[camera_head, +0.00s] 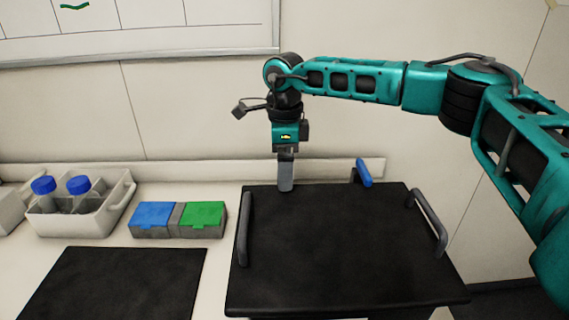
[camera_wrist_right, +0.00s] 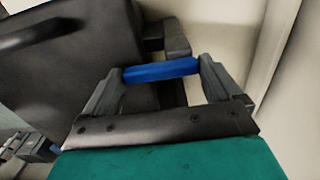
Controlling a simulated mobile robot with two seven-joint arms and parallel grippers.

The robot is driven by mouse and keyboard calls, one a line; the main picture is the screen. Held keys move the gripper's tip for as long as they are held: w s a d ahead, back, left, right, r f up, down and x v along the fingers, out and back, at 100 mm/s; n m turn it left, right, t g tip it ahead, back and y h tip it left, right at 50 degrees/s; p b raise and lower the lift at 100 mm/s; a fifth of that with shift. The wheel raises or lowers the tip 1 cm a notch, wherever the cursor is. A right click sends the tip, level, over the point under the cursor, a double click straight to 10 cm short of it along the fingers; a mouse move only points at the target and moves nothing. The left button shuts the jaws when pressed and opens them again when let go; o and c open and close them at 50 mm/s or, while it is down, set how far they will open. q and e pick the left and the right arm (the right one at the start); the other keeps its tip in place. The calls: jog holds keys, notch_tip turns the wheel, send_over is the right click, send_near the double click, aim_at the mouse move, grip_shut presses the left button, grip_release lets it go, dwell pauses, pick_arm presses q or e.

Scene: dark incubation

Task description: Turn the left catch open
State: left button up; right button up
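The black lid or box (camera_head: 330,250) stands on the bench with a blue catch (camera_head: 363,170) at its back right. The left catch is hidden in the head view behind my right gripper (camera_head: 286,188), which points down at the back left edge of the black box. In the right wrist view a blue bar (camera_wrist_right: 160,70), apparently the left catch, lies crosswise between the tips of my right gripper (camera_wrist_right: 160,72). The fingers are wide apart, one near each end of the bar. I cannot tell whether they touch it. My left gripper is not in view.
Grey handles stand at the left (camera_head: 246,230) and right (camera_head: 428,222) of the black top. To the left are a blue-and-green-lidded box (camera_head: 178,232), a white caddy (camera_head: 75,222) with blue-capped bottles, and a black mat (camera_head: 115,285). A wall rises close behind.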

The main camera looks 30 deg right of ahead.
jog(key=c, duration=0.3)
jog(key=shift+w+a+r+m, duration=0.15)
jog(key=shift+w+m, duration=0.4)
jog(key=shift+m, duration=2.4)
jog(key=shift+w+a+f+m, duration=0.15)
jog(key=shift+w+m, duration=0.35)
jog(key=shift+m, duration=2.5)
jog(key=shift+w+a+r+m, duration=0.2)
jog(key=shift+w+m, duration=0.35)
jog(key=shift+m, duration=2.4)
jog(key=o, duration=0.7)
jog(key=shift+f, duration=0.1)
